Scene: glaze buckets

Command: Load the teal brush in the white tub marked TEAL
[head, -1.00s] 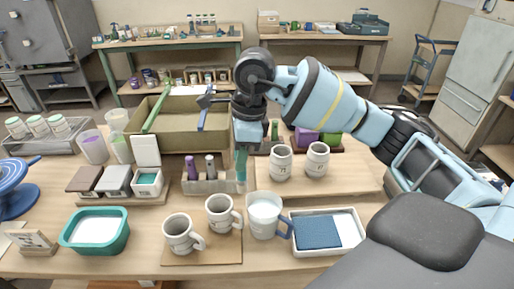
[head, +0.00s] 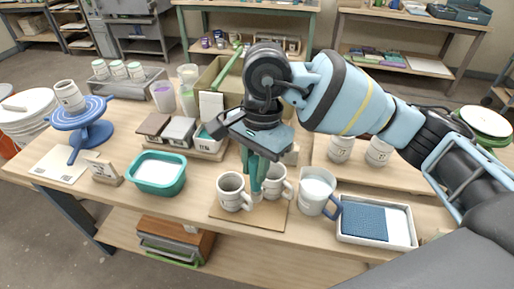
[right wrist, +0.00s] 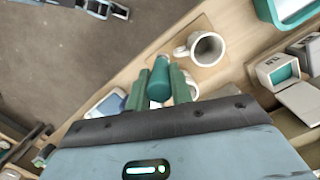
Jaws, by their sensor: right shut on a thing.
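My right gripper (head: 256,172) is shut on the teal brush (right wrist: 158,78), whose thick teal handle end shows between the green fingers in the right wrist view. The brush hangs about upright over the mugs near the table's front; its lower end is hard to make out. The white tub (head: 206,139) stands behind and left of the gripper, on a board, partly hidden by it. The tub also shows in the right wrist view (right wrist: 269,77) with teal glaze inside. Its marking is too small to read.
Two mugs (head: 232,191) stand on a board (head: 250,215) by the gripper. A white pitcher (head: 316,188) and a tray with a blue pad (head: 364,222) are to the right. A teal basin (head: 158,173) and blue turntable (head: 84,112) are to the left. A white upright panel (head: 210,106) stands behind the tub.

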